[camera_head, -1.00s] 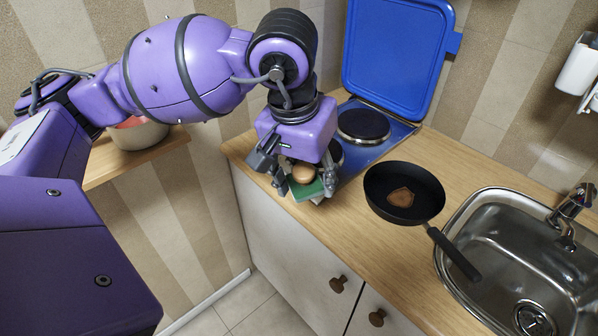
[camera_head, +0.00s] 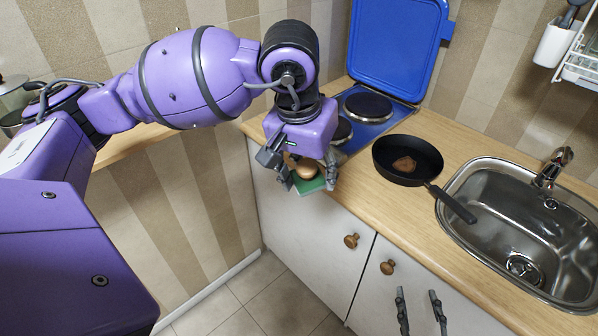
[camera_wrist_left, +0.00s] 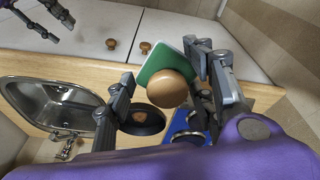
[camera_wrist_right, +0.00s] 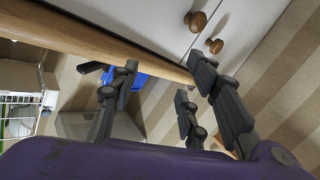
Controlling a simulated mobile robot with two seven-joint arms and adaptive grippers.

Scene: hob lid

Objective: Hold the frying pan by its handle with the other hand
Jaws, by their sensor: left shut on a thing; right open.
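The black frying pan (camera_head: 408,168) stands on the counter right of the hob, with a brown piece of food in it. Its handle (camera_head: 453,204) points towards the front right and crosses the sink's left rim. The pan also shows in the left wrist view (camera_wrist_left: 142,118). My right gripper (camera_head: 420,308) is open and empty, low in front of the cupboard doors, apart from the handle. My left gripper (camera_head: 306,180) is shut on a green and white block with a round brown knob (camera_head: 306,169), at the counter's front edge left of the pan.
The blue hob (camera_head: 378,123) has its lid (camera_head: 398,45) raised behind it. The steel sink (camera_head: 487,180) and tap (camera_head: 549,168) are right of the pan. Round door knobs (camera_head: 351,240) stick out below the counter edge. The counter in front of the pan is clear.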

